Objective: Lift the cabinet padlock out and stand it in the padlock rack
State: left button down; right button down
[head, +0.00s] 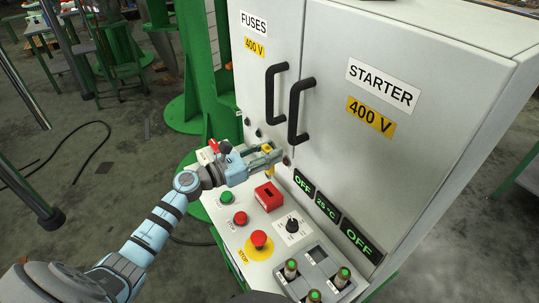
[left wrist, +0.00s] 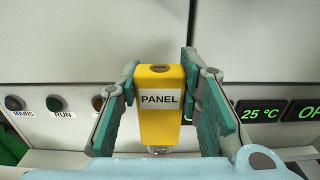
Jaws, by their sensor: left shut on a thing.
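The cabinet padlock, a yellow block labelled PANEL (left wrist: 160,110), is between the teal fingers of my left gripper (left wrist: 160,105) in the left wrist view. A round keyhole shows on its top end and a shiny metal part at its lower end. In the head view, my left gripper (head: 264,160) holds the yellow padlock (head: 267,151) in front of the cabinet doors, above the sloping panel. A red box (head: 268,196) sits on the panel just below the gripper; I cannot tell whether it is the padlock rack. My right gripper is not in view.
The cabinet (head: 380,110) with two black handles rises behind the gripper. The panel carries green and red buttons, a red stop knob (head: 259,239), a rotary switch (head: 292,226) and a grey tray (head: 318,257) with several cylinders. Green displays line the cabinet's lower edge.

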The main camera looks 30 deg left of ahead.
aim_at(269, 173)
pick_arm(q)
jog(key=shift+w+f, duration=0.2)
jog(key=shift+w, duration=0.2)
jog(key=shift+s+r, duration=0.2)
jog(key=shift+s, duration=0.1)
notch_tip(269, 173, down, 6)
jog(key=b, duration=0.6)
jog(key=shift+w, duration=0.1)
dwell(0.9)
jog(key=shift+f, duration=0.15)
jog(key=shift+f+b, duration=0.3)
jog(key=shift+b, duration=0.3)
jog(key=shift+f+b, duration=0.85)
